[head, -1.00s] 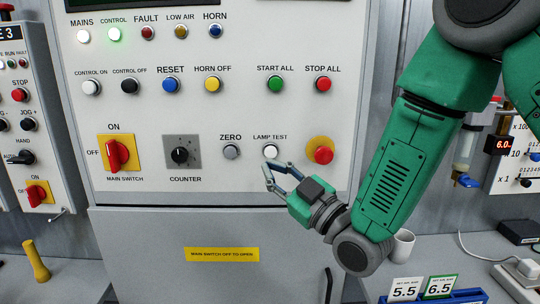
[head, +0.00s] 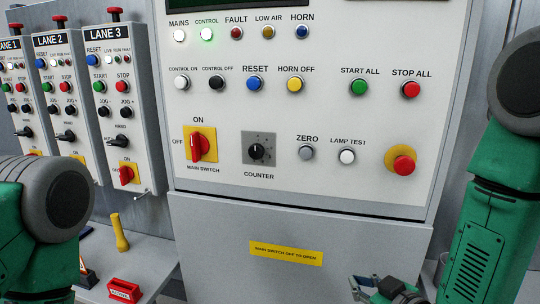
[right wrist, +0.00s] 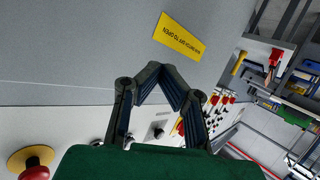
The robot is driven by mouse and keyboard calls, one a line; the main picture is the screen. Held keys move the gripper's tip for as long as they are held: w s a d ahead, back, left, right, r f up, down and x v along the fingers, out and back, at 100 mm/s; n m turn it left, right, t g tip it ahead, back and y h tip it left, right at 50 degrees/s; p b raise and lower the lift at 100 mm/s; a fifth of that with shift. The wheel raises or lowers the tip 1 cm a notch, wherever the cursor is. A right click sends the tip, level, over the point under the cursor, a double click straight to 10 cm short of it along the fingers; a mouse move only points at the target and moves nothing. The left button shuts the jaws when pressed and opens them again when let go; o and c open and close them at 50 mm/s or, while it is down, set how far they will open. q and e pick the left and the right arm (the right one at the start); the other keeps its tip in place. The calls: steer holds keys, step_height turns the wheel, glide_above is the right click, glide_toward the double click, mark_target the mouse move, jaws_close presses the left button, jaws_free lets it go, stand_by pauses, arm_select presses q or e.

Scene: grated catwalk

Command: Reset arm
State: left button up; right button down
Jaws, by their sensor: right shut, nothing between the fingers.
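The grey control panel (head: 330,120) fills the middle of the head view. My right gripper (head: 360,284) is low at the bottom of the head view, in front of the cabinet below the panel and apart from the buttons. In the right wrist view its fingers (right wrist: 166,72) meet at the tips, with nothing between them. My right arm is green and bends down along the right edge. At the left edge only a green and grey part of my left arm shows; its gripper is out of view.
A yellow label (head: 286,252) is on the cabinet below the panel. The red emergency button (head: 403,165) sits above my right gripper. Several lane control boxes (head: 122,100) hang at the left. A bench (head: 150,258) below them bears a yellow object (head: 120,235) and a red block (head: 124,290).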

steer(key=s+d+f+m+g+h, duration=0.35)
steer(key=s+f+g, duration=0.25)
steer(key=s+f, duration=0.85)
steer(key=s+d+f+m+g, duration=0.1)
steer(key=s+d+f+g, duration=0.1)
steer(key=s, duration=0.5)
steer(key=s+d+f+m+g+h, duration=0.1)
steer(key=s+d+f+g, duration=0.2)
steer(key=s, duration=0.5)
step_height(320, 180, down, 2)
steer(key=shift+f+g, duration=0.1)
steer(key=shift+g, duration=0.6)
